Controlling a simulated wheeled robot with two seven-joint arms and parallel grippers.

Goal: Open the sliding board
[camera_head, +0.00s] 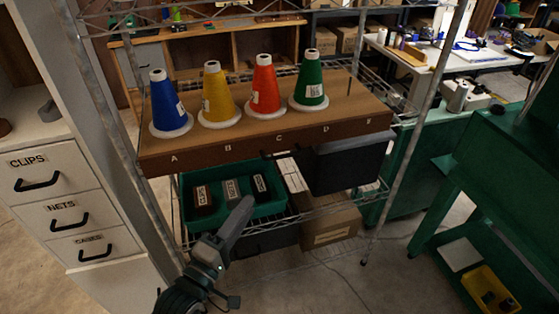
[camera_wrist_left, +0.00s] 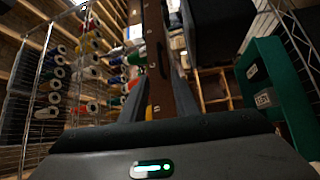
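The sliding board (camera_head: 215,147) is a brown wooden board across the top of a wire rack, its front edge lettered A to E. A small dark handle (camera_head: 281,153) sits under its front edge near C. In the left wrist view the board (camera_wrist_left: 163,60) runs upright near the middle. Blue (camera_head: 168,104), yellow (camera_head: 217,96), red (camera_head: 264,90) and green (camera_head: 309,84) cones stand on the board. My left gripper (camera_head: 245,204) is below and in front of the board, apart from the handle and pointing up toward it. Its finger gap is not clear. My right gripper is not in view.
Below the board are a green tray (camera_head: 226,208) with several small dark boxes, a dark grey bin (camera_head: 350,160) and a cardboard box (camera_head: 330,226). White drawers (camera_head: 64,215) stand left, a green bench (camera_head: 500,150) right. Floor in front of the rack is open.

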